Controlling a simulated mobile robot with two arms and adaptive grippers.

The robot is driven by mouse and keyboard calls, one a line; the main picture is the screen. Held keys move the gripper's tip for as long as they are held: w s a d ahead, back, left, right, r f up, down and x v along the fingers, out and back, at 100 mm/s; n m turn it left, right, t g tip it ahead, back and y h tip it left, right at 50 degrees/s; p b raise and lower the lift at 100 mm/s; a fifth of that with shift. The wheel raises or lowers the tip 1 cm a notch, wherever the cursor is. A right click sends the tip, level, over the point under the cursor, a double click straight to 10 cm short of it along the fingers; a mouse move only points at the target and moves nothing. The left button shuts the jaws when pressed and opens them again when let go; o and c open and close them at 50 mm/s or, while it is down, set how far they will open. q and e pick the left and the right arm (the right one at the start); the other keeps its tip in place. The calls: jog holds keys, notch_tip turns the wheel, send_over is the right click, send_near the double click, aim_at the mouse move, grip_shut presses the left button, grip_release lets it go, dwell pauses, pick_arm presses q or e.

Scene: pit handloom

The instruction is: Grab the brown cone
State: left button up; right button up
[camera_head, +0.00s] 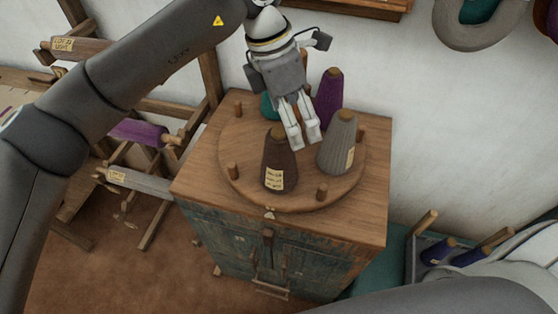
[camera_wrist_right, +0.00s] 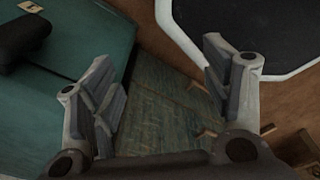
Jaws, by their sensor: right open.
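The brown cone (camera_head: 279,162) stands upright at the front of a round wooden board (camera_head: 240,180) in the head view, with a paper label low on its front. My left gripper (camera_head: 301,138) points down just right of the cone's top, between it and the grey cone. Its two fingers look close together, and I cannot tell whether they touch the brown cone. My right gripper (camera_wrist_right: 162,88) is open and empty in the right wrist view, away from the brown cone.
A grey cone (camera_head: 337,148), a purple cone (camera_head: 330,96) and a partly hidden teal cone (camera_head: 267,106) share the board, with short pegs around its rim. The board sits on a cabinet (camera_head: 375,205).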

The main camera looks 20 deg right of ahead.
aim_at(281, 130)
pick_arm(q)
jog(key=shift+w+a+r+t+y, duration=0.25)
jog(key=shift+w+a+t+y, duration=0.2)
jog(key=shift+w+a, duration=0.3)
jog(key=shift+w+a+f+y, duration=0.1)
jog(key=shift+a+y, duration=0.15)
jog(key=shift+a, duration=0.1)
jog(key=f, duration=0.1)
jog(key=f+p, duration=0.1)
jog(key=f, duration=0.3)
jog(key=shift+d+p, duration=0.25)
jog(key=shift+p, duration=0.15)
notch_tip(281, 130, down, 4)
jog(key=p, duration=0.3)
jog(key=shift+a+f, duration=0.1)
jog(key=shift+f, duration=0.7)
jog(key=c, duration=1.2)
jog(key=shift+r, duration=0.1)
jog(key=shift+c, duration=0.2)
jog(key=shift+r, duration=0.1)
